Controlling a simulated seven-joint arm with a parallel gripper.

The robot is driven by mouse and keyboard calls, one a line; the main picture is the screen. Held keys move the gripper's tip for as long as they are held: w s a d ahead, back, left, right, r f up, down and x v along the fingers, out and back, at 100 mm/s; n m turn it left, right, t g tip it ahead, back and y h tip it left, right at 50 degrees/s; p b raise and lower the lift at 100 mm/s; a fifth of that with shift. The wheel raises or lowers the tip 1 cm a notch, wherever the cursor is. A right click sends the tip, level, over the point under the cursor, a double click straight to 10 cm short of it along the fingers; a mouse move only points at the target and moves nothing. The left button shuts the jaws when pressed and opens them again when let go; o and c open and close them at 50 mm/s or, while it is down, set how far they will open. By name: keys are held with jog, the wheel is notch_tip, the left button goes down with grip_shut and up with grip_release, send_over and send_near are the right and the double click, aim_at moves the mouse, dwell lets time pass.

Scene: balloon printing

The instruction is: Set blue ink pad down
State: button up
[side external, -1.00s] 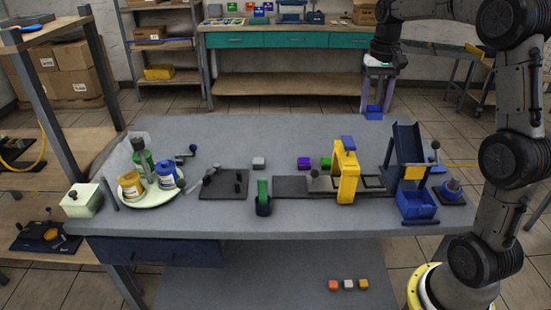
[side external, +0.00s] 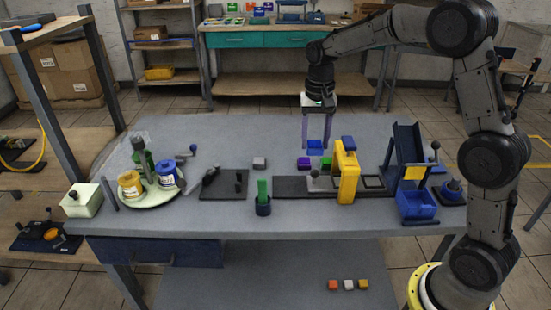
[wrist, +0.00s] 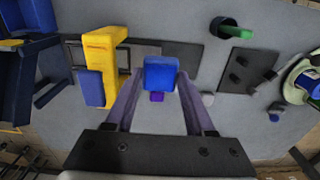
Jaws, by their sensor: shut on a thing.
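The blue ink pad (side external: 315,147) is a small blue block held between the two fingertips of my gripper (side external: 316,145). My gripper points down over the back part of the grey table, and the pad appears a little above the surface. In the wrist view the blue pad (wrist: 160,73) sits between the fingertips and partly covers the purple pad (wrist: 157,97). On the table, the purple pad (side external: 304,163) and a green pad (side external: 326,163) stand side by side just in front of the held pad in the side view. A grey pad (side external: 259,163) stands to the left.
A yellow press frame (side external: 347,172) stands on a dark rail right of the pads. A blue bin (side external: 416,204) and a tilted blue chute (side external: 407,150) are further right. A green-handled tool in a dark cup (side external: 263,200) stands in front.

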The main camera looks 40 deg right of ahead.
aim_at(313, 142)
jog(key=f, duration=0.1)
jog(key=w+f, duration=0.1)
jog(key=f, duration=0.1)
jog(key=shift+d+f, duration=0.1)
jog(key=shift+f, duration=0.1)
jog(key=w+f, duration=0.2)
jog(key=w, duration=0.2)
jog(key=w+d+f, duration=0.1)
jog(key=w+f, duration=0.2)
jog(key=w, duration=0.1)
jog(key=w+d+f, duration=0.1)
jog(key=w+f, duration=0.2)
jog(key=shift+w+d+f, duration=0.1)
jog(key=shift+w, duration=0.3)
jog(key=shift+w+f, duration=0.45)
jog(key=shift+f, duration=0.1)
jog(key=shift+d+f, duration=0.1)
jog(key=shift+f, duration=1.5)
jog(key=shift+f, duration=0.2)
jog(key=o, duration=1.1)
jog(key=shift+r, duration=0.15)
